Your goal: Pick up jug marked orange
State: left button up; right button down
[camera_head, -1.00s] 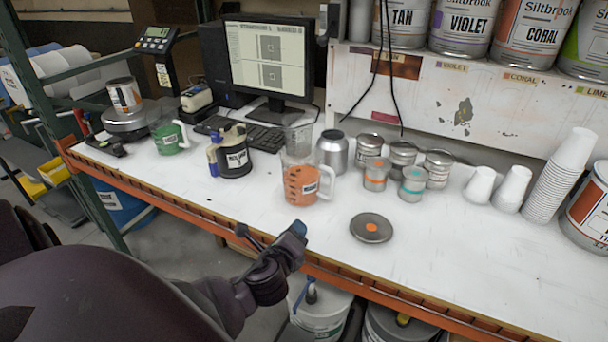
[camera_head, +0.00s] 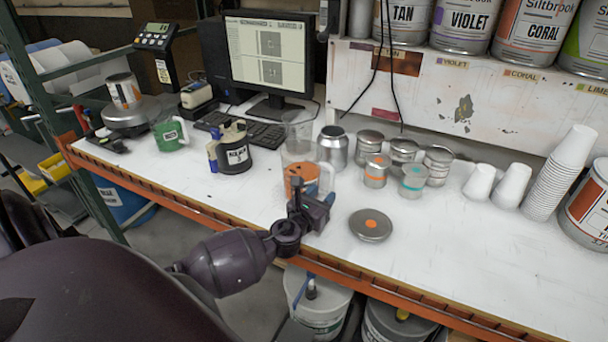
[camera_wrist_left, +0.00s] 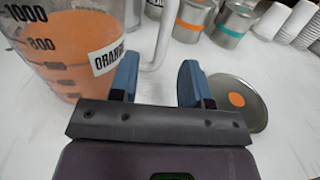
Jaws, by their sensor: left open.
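The jug with orange contents (camera_head: 300,168) stands upright on the white bench, partly hidden by my left gripper in the head view. In the left wrist view the jug (camera_wrist_left: 75,50) is at upper left, with a label partly readable as "ORAN" and a clear handle (camera_wrist_left: 163,35) on its right side. My left gripper (camera_head: 312,200) is open at the bench's front, just in front of the jug. In the wrist view its blue fingers (camera_wrist_left: 157,82) are spread, with the handle beyond and between them, not gripped. My right gripper is not in view.
A round lid with an orange dot (camera_head: 371,225) lies right of the gripper. Small cans (camera_head: 376,172) and a silver bottle (camera_head: 332,148) stand behind. A green jug (camera_head: 170,133) and a black container (camera_head: 234,150) are left. White cups (camera_head: 512,185) stand right. The front right bench is clear.

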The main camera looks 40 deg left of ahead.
aim_at(330, 187)
pick_arm(q)
jog(key=shift+w+a, duration=0.15)
jog(key=shift+w, duration=1.2)
jog(key=shift+w+a, duration=0.15)
jog(key=shift+w, duration=1.2)
jog(key=shift+c, duration=0.2)
grip_shut()
